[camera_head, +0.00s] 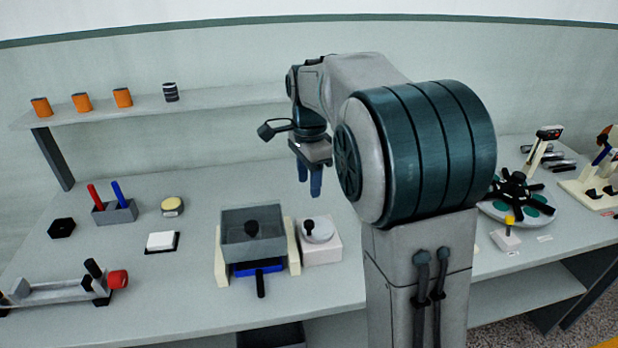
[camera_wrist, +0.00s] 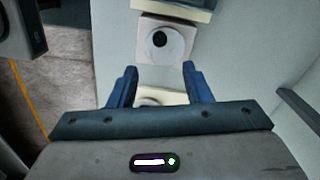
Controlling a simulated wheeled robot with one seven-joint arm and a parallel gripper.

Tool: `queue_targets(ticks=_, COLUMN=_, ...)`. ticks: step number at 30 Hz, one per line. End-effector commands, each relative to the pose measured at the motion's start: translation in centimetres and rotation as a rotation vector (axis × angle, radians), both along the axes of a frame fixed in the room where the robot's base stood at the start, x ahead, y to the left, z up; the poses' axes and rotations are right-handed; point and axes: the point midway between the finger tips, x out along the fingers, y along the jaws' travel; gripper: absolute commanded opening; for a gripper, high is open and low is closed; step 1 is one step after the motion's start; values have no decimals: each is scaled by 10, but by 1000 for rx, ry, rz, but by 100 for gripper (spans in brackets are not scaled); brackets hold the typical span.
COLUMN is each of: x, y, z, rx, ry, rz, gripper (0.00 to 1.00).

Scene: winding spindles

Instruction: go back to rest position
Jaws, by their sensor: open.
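My gripper (camera_head: 314,181) hangs from my bent arm above the bench, to the right of the grey box and higher than the white block with the round disc. It points down, and its blue fingers are apart with nothing between them. In the wrist view my gripper (camera_wrist: 160,88) is also open, and the white block (camera_wrist: 166,42) with its pale disc and black knob lies beyond the fingertips. The same white block (camera_head: 322,252) shows in the head view. A yellowish round thing shows partly behind the gripper body in the wrist view.
A grey box (camera_head: 238,220) in a cream frame stands left of the white block. A grey stand (camera_head: 115,213) holds a red and a blue peg. A shelf (camera_head: 215,97) with orange cylinders runs along the back. A round black-armed device (camera_head: 515,208) stands at the right.

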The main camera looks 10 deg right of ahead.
Motion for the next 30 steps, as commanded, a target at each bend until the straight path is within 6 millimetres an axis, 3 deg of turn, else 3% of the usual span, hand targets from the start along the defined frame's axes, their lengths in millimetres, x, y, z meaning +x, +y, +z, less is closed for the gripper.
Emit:
queue_targets(ticks=10, x=-1, y=0, z=0, rx=0, ry=-1, rz=3, gripper=45)
queue_targets(ticks=13, x=-17, y=-5, z=4, rx=12, ry=-18, rz=83, gripper=45)
queue_targets(ticks=20, x=-86, y=-17, z=7, rx=19, ry=-98, rz=445, gripper=45)
queue_targets(ticks=30, x=-192, y=-24, z=-21, rx=-81, ry=-202, rz=1019, gripper=45)
